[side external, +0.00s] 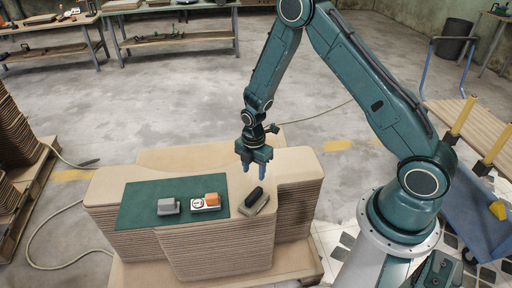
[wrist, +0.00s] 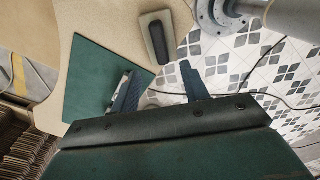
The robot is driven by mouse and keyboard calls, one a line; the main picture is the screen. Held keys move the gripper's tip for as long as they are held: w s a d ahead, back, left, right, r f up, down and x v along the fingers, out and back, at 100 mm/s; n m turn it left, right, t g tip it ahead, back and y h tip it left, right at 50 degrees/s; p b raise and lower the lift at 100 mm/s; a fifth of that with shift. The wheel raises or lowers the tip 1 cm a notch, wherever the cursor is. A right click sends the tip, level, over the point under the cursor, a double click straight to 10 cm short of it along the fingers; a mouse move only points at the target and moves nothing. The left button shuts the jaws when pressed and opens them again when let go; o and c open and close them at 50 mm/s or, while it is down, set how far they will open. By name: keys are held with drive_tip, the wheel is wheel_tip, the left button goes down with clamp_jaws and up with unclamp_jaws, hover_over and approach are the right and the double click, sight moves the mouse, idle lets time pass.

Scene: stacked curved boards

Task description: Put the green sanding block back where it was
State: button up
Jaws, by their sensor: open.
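A sanding block (side external: 254,207) with a black handle and a dull grey-green base lies tilted in the picture on the stacked boards (side external: 215,262), just right of a dark green mat (side external: 140,207). It also shows in the wrist view (wrist: 157,40), above the fingers, with nothing gripping it. I cannot make out a clearly green block elsewhere. My gripper (side external: 254,169) is open and empty, pointing down above the boards behind the block. In the wrist view, my gripper (wrist: 159,80) shows its two fingers apart, near the mat's corner.
On the mat are a grey block (side external: 168,206) and a white-based dial device (side external: 198,205) with an orange block (side external: 212,199) at its right end. Board piles (side external: 18,125) stand at the left. A blue cart (side external: 480,220) stands at the right. The boards' back part is clear.

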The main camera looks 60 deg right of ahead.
drive_tip(key=shift+r, duration=0.2)
idle(0.5)
drive_tip(key=s+a+r+m+t, duration=0.1)
drive_tip(key=s+r+m, duration=0.25)
drive_tip(key=r, duration=0.85)
drive_tip(key=s+a+r+m+t, duration=0.15)
drive_tip(key=r+m, duration=0.35)
drive_tip(key=r, duration=0.7)
drive_tip(key=s+r+m+t, duration=0.1)
drive_tip(key=s+r+m, duration=0.3)
drive_tip(key=s, duration=0.5)
drive_tip(key=s+a+r+m+t, duration=0.1)
drive_tip(key=s+r+m+t, duration=0.1)
drive_tip(key=s+r+m, duration=0.3)
drive_tip(key=s+r, duration=0.2)
drive_tip(key=s, duration=0.2)
drive_tip(key=shift+s+a, duration=0.25)
drive_tip(key=shift+a, duration=0.05)
